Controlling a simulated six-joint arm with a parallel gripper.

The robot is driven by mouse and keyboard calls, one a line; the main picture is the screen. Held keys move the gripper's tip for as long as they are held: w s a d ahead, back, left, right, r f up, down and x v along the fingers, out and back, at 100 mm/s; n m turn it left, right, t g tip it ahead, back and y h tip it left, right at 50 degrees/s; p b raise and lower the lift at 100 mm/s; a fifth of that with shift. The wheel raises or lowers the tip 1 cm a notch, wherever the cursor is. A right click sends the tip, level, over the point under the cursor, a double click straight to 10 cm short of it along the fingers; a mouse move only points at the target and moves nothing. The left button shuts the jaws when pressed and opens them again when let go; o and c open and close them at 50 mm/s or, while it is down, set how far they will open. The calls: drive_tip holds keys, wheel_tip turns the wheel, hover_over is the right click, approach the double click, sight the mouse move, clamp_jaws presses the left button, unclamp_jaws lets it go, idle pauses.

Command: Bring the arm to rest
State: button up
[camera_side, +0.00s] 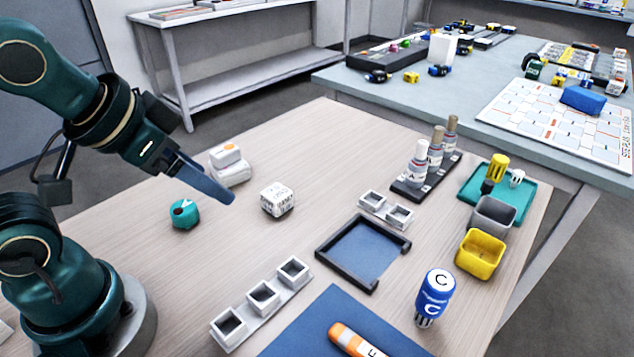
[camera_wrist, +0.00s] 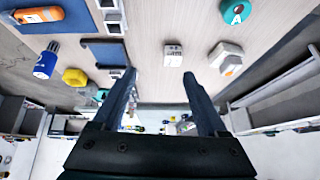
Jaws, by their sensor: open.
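My gripper (camera_side: 207,184) hangs in the air above the left part of the wooden table (camera_side: 330,140), left of a white printed cube (camera_side: 277,199). It touches nothing in view. In the wrist view my gripper (camera_wrist: 165,95) shows two blue fingers spread apart with nothing between them. The white cube also shows in the wrist view (camera_wrist: 173,55), beyond the fingers. A teal round piece (camera_side: 185,214) stands on the table below and left of the fingers.
White blocks (camera_side: 230,165) stand behind the fingers. A black-framed blue tray (camera_side: 365,252), a row of white square holders (camera_side: 262,297), a blue bottle marked C (camera_side: 434,297), an orange tube (camera_side: 352,339), a vial rack (camera_side: 415,192) and a yellow bin (camera_side: 480,254) stand farther right.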

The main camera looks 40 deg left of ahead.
drive_tip(key=shift+s+d+n+g, duration=0.15)
drive_tip(key=shift+s+d+g, duration=0.1)
drive_tip(key=shift+s, duration=0.6)
drive_tip(key=shift+s+d+n+g, duration=0.15)
drive_tip(key=shift+s+g, duration=0.1)
drive_tip(key=shift+s, duration=0.55)
